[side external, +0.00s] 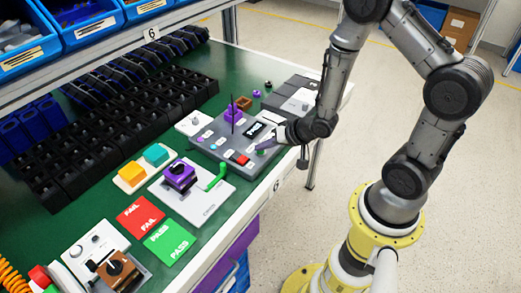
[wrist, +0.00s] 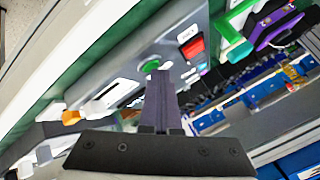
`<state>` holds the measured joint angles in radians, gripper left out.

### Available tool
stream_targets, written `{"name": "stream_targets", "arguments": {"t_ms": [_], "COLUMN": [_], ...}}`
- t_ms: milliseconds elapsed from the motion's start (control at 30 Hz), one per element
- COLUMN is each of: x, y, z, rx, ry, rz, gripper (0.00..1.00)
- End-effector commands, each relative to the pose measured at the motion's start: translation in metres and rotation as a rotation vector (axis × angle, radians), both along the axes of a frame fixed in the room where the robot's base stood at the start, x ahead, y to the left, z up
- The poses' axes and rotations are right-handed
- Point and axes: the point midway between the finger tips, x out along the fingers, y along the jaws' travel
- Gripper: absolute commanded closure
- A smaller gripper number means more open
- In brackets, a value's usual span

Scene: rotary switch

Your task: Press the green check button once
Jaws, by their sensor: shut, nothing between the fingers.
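The green check button (wrist: 150,66) is a small round button on the grey test panel (side external: 203,140). In the wrist view it sits just beyond the tips of my gripper (wrist: 158,74). In the side view, a bit of green (side external: 261,153) shows by my gripper (side external: 263,147), at the panel's near right part. My fingers are together and empty, pointing at the panel close to the button. I cannot tell whether they touch it.
A red button (side external: 240,159) sits left of the green one on the panel. Red FAIL (side external: 140,215) and green PASS (side external: 169,242) cards lie on the table. Black bins line the back.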

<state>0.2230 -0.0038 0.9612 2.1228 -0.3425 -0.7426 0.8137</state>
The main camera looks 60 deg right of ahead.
Motion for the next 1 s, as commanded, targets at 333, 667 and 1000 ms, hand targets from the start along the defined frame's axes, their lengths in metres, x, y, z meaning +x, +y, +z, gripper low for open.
{"name": "stream_targets", "arguments": {"t_ms": [333,667,1000], "x": [0.0,-0.001,0.001], "y": [0.0,0.0,0.0], "z": [0.008,0.017,0.029], "rx": [0.0,0.0,0.0], "ry": [0.0,0.001,-0.004], "rz": [0.0,0.0,0.001], "gripper": [1.0,1.0,1.0]}}
